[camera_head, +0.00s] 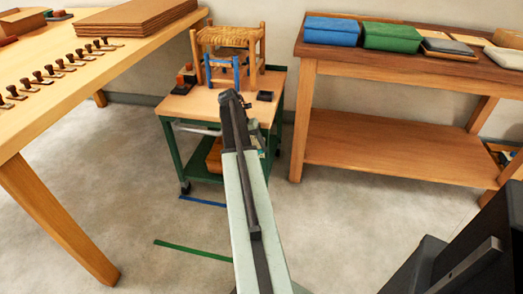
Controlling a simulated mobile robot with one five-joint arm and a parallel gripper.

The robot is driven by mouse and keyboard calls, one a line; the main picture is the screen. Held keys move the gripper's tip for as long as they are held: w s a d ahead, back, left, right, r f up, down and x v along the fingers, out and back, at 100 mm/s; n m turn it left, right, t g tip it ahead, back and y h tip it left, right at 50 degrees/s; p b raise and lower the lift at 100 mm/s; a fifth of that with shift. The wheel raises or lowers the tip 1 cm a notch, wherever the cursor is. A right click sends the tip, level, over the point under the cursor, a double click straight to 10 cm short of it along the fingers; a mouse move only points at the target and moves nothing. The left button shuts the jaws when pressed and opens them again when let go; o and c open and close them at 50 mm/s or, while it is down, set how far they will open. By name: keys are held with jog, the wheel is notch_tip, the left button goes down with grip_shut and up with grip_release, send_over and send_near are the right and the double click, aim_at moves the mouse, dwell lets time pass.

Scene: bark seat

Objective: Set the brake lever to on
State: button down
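A green-framed trolley (173,150) with a wooden top stands on dark casters beyond my arm. I cannot make out a brake lever on it for certain; my arm covers part of its front. A small dark block (265,96) lies at the right of the trolley top, and small red and dark pieces (185,80) are at the left. My gripper (231,97) shows as a dark shape at the far end of my pale arm, in front of the trolley's top. Its fingers are too small and too foreshortened to tell open from shut.
A small chair with a woven seat (226,37) stands on the trolley. A bench (385,152) at right bears blue and green boxes. A table (50,105) at left holds a row of small tools. Blue (203,201) and green (193,249) strips mark the open floor.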

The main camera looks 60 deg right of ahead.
jog(key=shift+w+r+g+b, duration=0.1)
jog(key=shift+w+g+b, duration=0.25)
jog(key=shift+g, duration=0.25)
jog(key=shift+w+a+r+g+h+b, duration=0.25)
jog(key=shift+w+r+g+h+b, duration=0.25)
jog(key=shift+g, duration=0.3)
jog(key=shift+s, duration=0.15)
jog(key=c, duration=0.5)
grip_release()
jog(key=shift+r, duration=0.1)
jog(key=p+v, duration=0.6)
jog(key=v, duration=0.1)
jog(key=shift+w+a+r, duration=0.15)
jog(key=shift+w+r, duration=0.05)
jog(key=shift+w, duration=0.05)
